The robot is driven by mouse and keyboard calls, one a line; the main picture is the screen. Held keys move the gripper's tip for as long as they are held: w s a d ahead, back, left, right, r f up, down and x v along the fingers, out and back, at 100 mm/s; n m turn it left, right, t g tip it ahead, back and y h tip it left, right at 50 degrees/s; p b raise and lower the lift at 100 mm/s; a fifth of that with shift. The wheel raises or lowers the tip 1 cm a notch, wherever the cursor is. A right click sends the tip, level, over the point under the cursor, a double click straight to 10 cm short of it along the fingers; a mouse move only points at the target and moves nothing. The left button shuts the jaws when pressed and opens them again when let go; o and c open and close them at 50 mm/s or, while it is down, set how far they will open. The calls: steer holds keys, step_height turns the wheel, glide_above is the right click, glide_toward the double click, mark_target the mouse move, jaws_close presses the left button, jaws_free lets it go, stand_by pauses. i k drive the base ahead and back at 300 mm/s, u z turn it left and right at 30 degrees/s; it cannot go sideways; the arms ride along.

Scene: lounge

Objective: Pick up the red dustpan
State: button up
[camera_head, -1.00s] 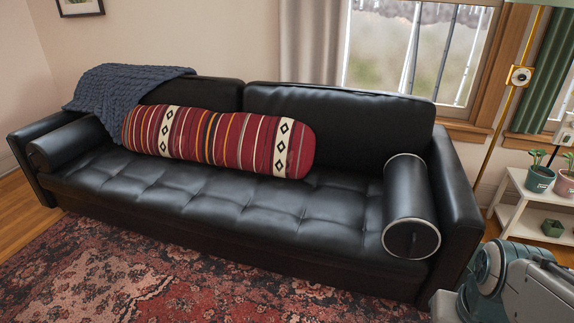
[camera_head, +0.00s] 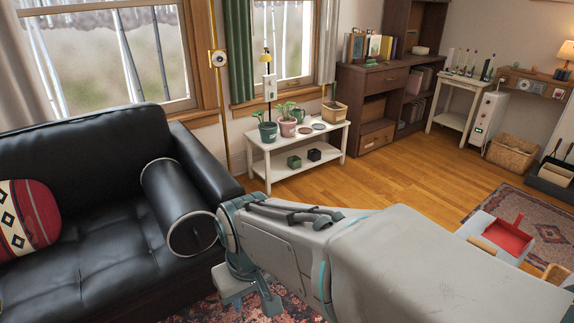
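The red dustpan (camera_head: 509,238) is at the right of the head view, beyond my arm. It lies on a pale grey, tray-like surface (camera_head: 478,222), with a tan wooden piece beside it on the left. My arm's large grey link crosses the lower middle and right of the view and hides what is below and in front of that surface. My gripper's fingers do not show; only arm links and a joint are visible, well to the left of the dustpan.
A black sofa (camera_head: 100,220) fills the left. A white plant bench (camera_head: 335,140) stands under the windows. A dark bookcase (camera_head: 372,85) and a small white table (camera_head: 452,120) stand at the back. Open wooden floor (camera_head: 400,178) lies between them and a patterned rug (camera_head: 530,208).

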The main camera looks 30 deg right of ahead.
mark_target(507, 236)
steer(key=z, duration=2.7)
